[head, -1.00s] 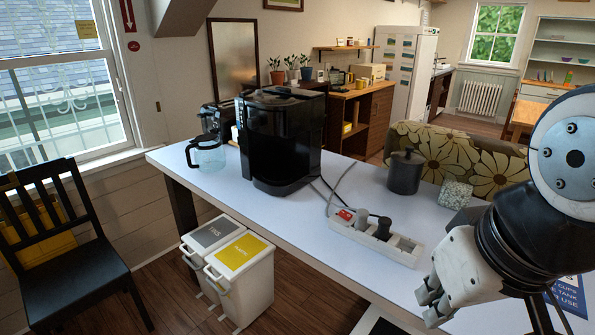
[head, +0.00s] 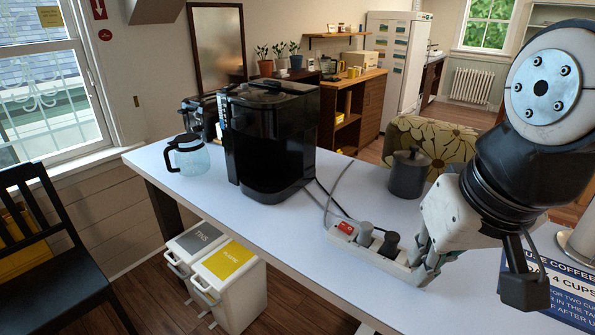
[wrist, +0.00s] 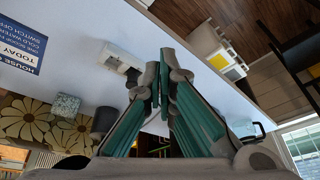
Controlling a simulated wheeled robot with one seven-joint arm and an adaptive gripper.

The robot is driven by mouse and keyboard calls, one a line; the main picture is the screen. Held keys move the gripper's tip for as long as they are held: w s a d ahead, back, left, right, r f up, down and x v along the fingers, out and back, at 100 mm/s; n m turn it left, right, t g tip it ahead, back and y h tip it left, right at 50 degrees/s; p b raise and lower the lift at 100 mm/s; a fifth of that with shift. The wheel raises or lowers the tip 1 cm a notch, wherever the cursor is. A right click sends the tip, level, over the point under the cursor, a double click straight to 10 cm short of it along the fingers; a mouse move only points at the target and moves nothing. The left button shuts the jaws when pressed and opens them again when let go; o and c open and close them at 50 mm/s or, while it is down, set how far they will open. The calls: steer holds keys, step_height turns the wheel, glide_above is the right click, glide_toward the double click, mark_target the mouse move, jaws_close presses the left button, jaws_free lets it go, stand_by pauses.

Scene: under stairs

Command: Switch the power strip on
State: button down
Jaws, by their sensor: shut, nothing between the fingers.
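The white power strip (head: 374,252) lies on the table to the right of the coffee machine. Its red switch (head: 346,227) is at the far left end; whether it is lit or pressed is too small to tell. A grey plug (head: 365,234) and a black plug (head: 390,244) stand in its sockets. My gripper (head: 422,274) is shut and empty, fingers pointing down, in front of the strip's right end and hiding part of it. In the wrist view the closed fingers (wrist: 160,84) partly cover the strip (wrist: 118,58); the switch is not clear there.
A black coffee machine (head: 270,140) and glass carafe (head: 187,156) stand left on the white table (head: 300,240). A black canister (head: 409,173) is behind the strip. A blue sign (head: 555,290) is at the right. Cables run behind the strip. Table in front is clear.

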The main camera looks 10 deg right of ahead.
steer(key=w+r+m, duration=0.2)
steer(key=w, duration=0.6)
steer(key=m+g+y+b, duration=0.1)
steer(key=m+g, duration=0.2)
steer(key=m, duration=0.3)
glide_above(341, 223)
steer(key=s+d, duration=0.2)
step_height(341, 223, down, 6)
steer(key=shift+w, duration=0.15)
steer(key=shift+f, duration=0.1)
steer(key=f, duration=0.4)
steer(key=w+a+f, duration=0.1)
steer(key=f, duration=0.8)
steer(key=shift+w+a+f, duration=0.3)
steer(key=shift+a+f, duration=0.1)
steer(key=shift+w+a+f+g+h, duration=0.25)
steer(key=shift+a+f+g+h, duration=0.05)
steer(key=shift+f, duration=0.1)
steer(key=shift+s+d, duration=0.1)
steer(key=shift+d, duration=0.1)
